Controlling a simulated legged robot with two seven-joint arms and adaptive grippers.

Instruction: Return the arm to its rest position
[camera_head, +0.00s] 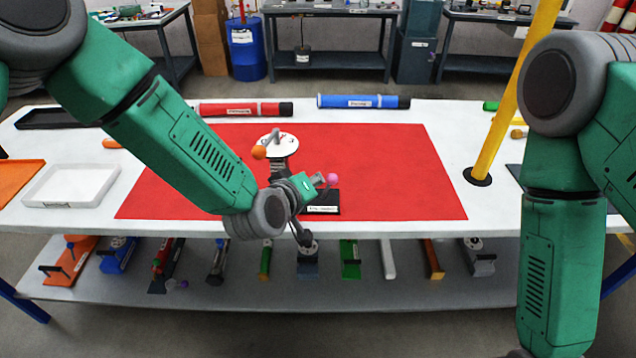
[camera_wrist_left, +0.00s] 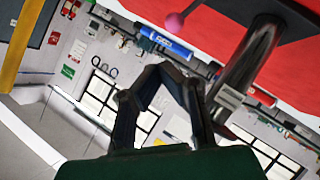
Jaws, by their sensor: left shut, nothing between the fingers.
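My left gripper (camera_head: 318,181) is over the near middle of the red mat (camera_head: 400,170), partly hidden by its own wrist. In the left wrist view its two dark fingers (camera_wrist_left: 168,72) meet at their tips, with nothing between them. Just beyond it stands a device with a white round top (camera_head: 283,145), an orange knob (camera_head: 259,152) and a dark labelled base (camera_head: 322,209).
A red tube (camera_head: 240,109) and a blue tube (camera_head: 362,102) lie behind the mat. A yellow pole (camera_head: 511,95) rises at the right. A white tray (camera_head: 72,186) and an orange tray (camera_head: 18,180) are at the left. Several pump parts line the lower shelf (camera_head: 210,291).

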